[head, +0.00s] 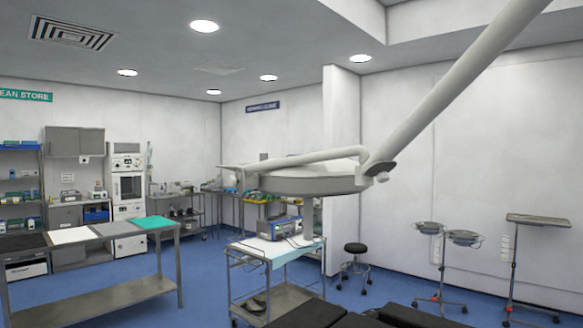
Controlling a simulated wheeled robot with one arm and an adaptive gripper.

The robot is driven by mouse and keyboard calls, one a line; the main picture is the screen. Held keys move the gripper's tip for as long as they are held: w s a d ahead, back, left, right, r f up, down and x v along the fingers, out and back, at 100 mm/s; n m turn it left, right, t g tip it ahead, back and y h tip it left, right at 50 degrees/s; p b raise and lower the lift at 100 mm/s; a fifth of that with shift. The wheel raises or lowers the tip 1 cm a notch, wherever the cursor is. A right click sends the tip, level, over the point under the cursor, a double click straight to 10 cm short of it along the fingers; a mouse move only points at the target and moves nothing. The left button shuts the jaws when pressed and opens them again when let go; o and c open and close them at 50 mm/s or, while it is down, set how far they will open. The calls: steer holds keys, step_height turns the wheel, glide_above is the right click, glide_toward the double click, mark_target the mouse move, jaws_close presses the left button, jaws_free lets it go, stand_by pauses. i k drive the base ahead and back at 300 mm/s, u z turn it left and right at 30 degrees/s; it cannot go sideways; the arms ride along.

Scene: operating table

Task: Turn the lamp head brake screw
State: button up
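The surgical lamp head (310,186) is a wide, pale grey disc seen nearly edge-on near the middle of the head view. It hangs from a thick white lamp arm (450,95) that slopes down from the upper right. A curved white yoke (310,158) runs over the top of the disc. A small light knob (382,177) shows at the joint at the disc's right end. It may be the brake screw, but it is too small to tell. A thin post (308,218) shows below the disc. My gripper does not show.
Black operating table pads (310,314) lie at the bottom. A steel trolley (283,293) with a device (279,227) stands below the lamp. A long steel table (100,292) is at left. A black stool (356,248) and stands (538,220) are at right. Blue floor lies between them.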

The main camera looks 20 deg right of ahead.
mark_target(232, 181)
steer(key=k, duration=0.6)
steer(key=u, duration=0.75)
steer(key=i, duration=1)
steer(key=u, duration=0.3)
steer(key=i, duration=1.25)
steer(key=z, duration=0.55)
